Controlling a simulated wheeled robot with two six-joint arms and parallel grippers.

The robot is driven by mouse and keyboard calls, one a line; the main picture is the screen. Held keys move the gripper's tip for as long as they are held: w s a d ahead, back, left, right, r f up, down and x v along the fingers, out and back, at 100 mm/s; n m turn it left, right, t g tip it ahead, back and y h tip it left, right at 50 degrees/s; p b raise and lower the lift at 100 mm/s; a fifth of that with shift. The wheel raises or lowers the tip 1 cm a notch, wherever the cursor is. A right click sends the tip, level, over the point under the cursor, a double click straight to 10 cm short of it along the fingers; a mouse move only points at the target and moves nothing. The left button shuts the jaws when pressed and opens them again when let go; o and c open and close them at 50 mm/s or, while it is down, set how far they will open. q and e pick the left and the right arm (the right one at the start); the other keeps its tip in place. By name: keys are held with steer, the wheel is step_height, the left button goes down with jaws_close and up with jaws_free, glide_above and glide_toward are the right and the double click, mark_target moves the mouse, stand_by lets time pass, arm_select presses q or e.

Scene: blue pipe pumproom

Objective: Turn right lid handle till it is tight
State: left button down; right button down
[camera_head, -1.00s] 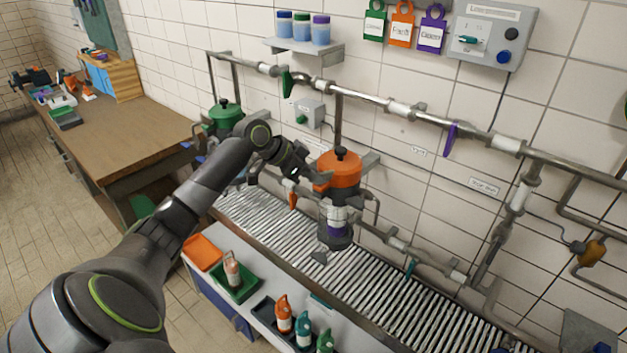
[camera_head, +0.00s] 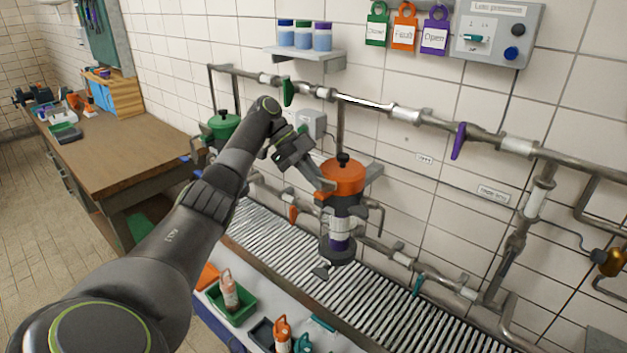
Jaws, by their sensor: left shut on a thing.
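The right lid is orange (camera_head: 346,177) with a black knob (camera_head: 343,158) on top. It sits on a dark cylindrical vessel (camera_head: 341,220) with a white and purple band, fixed among the wall pipes. My left gripper (camera_head: 325,184) comes in from the upper left and is shut at the lid's left edge. The part between its fingers is mostly hidden by them; it appears to be the lid's handle. The green lid (camera_head: 223,119) of the left vessel stands farther left, partly behind my left arm. My right gripper is not in view.
Pipes with a green lever (camera_head: 288,92) and a purple lever (camera_head: 458,141) run along the wall behind the lid. A slatted grate (camera_head: 385,300) lies below. A green tray (camera_head: 232,303) with a bottle stands in front. A wooden workbench (camera_head: 125,150) is at left.

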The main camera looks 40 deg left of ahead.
arm_select(q)
steer(key=shift+w+d+f+m+g+p, duration=0.1)
steer(key=shift+d+f+m+g+p, duration=0.1)
steer(key=shift+m+g+p, duration=0.65)
steer(key=shift+m, duration=0.25)
steer(key=shift+f+g+p, duration=0.15)
steer(key=shift+g+p, duration=0.1)
steer(key=shift+p, duration=0.05)
steer(key=c, duration=1.8)
jaws_free()
steer(key=shift+r, duration=0.2)
